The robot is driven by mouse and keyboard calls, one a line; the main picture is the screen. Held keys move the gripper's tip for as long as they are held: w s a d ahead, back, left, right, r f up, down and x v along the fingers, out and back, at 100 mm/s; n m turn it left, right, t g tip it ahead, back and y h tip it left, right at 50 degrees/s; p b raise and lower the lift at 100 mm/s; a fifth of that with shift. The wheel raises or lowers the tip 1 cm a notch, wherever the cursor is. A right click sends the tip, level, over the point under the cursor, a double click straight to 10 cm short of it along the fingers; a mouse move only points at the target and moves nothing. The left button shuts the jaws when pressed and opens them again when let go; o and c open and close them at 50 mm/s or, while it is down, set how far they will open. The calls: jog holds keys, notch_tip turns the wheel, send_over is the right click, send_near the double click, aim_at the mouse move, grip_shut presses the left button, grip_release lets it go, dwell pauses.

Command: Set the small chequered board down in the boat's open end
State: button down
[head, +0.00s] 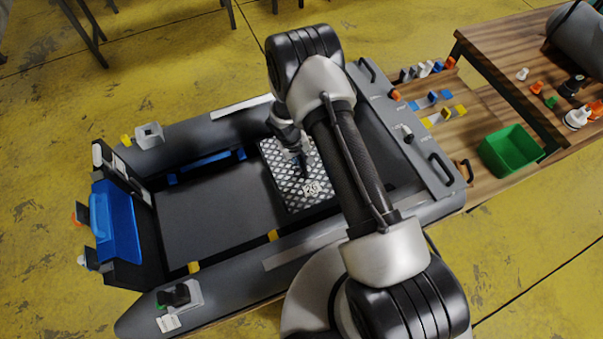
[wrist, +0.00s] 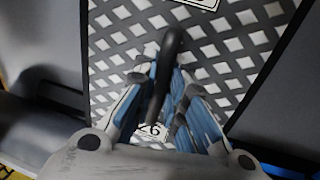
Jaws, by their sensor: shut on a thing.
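The small chequered board (head: 281,165) is a dark plate with pale diamonds. In the head view it is over the inside of the grey inflatable boat (head: 240,122), between the two side tubes. My gripper (head: 303,165) is shut on the board's dark upright handle, seen in the wrist view (wrist: 165,70) between the blue-padded fingers. The board (wrist: 120,35) fills much of the wrist view, with a white label near the fingers. I cannot tell whether it touches the boat floor (head: 212,205). My arm hides part of the boat's right end.
A blue box (head: 116,222) is at the boat's left end. Small fittings with yellow and blue tabs line the tubes. A wooden table (head: 488,112) at the right holds a green bin (head: 510,150) and several small coloured parts. The boat floor left of the board is bare.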

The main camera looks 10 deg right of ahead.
aim_at(295, 169)
notch_tip(295, 169, down, 8)
jog(key=shift+r+b, duration=0.2)
jog(key=shift+b, duration=0.6)
jog(key=c, duration=1.6)
grip_release()
jog(key=shift+c, duration=0.2)
jog(key=shift+r, duration=0.1)
